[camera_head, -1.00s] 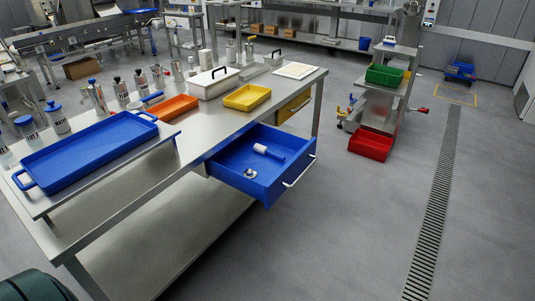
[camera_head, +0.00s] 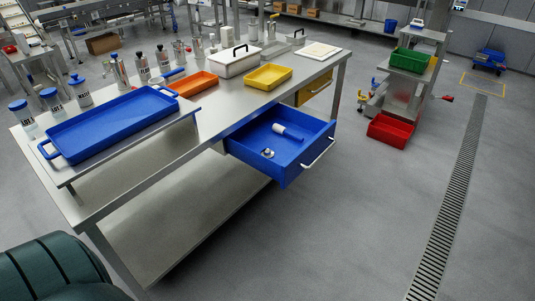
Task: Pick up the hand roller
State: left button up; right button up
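A small roller-like tool with a white cylinder and a blue end (camera_head: 281,129) lies in the open blue drawer (camera_head: 289,174) under the steel table's right end. It looks like the hand roller, but it is small in the picture. A small pale ring-like piece (camera_head: 267,153) lies near it, towards the drawer's front left. Neither of my grippers is in view.
The steel table (camera_head: 222,122) carries a large blue tray (camera_head: 112,121), an orange tray (camera_head: 193,83), a yellow tray (camera_head: 268,77) and several bottles. A red bin (camera_head: 391,130) stands on the floor by a cart. The floor (camera_head: 330,235) right of the drawer is clear.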

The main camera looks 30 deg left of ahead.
aim_at(279, 129)
jog(key=i+j+u, duration=0.15)
jog(key=i+u, duration=0.3)
jog(key=i, duration=0.45)
jog(key=i+l+u, duration=0.15)
jog(key=i+u, duration=0.35)
jog(key=i, duration=0.35)
